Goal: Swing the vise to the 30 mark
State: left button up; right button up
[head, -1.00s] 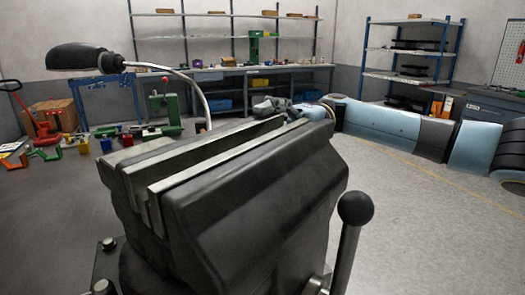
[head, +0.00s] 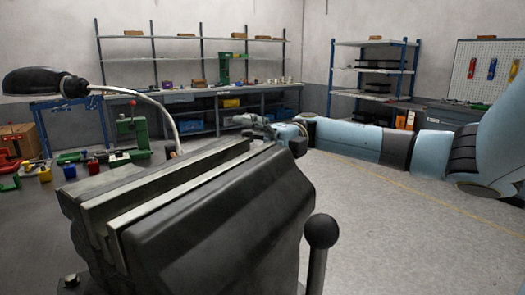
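The vise (head: 215,215) is large and dark grey, and fills the lower left and middle of the head view. Its pale jaw edges (head: 180,190) run from the near left to the far right, with a narrow gap between them. A round black knob on a metal lever (head: 321,232) stands at its right side. My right gripper (head: 256,127) is just behind the far end of the jaws, partly hidden by them. I cannot tell whether it touches the vise or whether its fingers are open. The vise's base scale and the 30 mark are not in view. My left gripper is not in view.
A lamp with a black head (head: 42,82) and a bent metal neck stands at the left. A long workbench (head: 200,93) and a blue-post shelf (head: 372,70) line the back. The floor at right is clear.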

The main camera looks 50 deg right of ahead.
jog(key=d, duration=0.9)
jog(key=shift+w, duration=0.15)
jog(key=shift+d, duration=0.1)
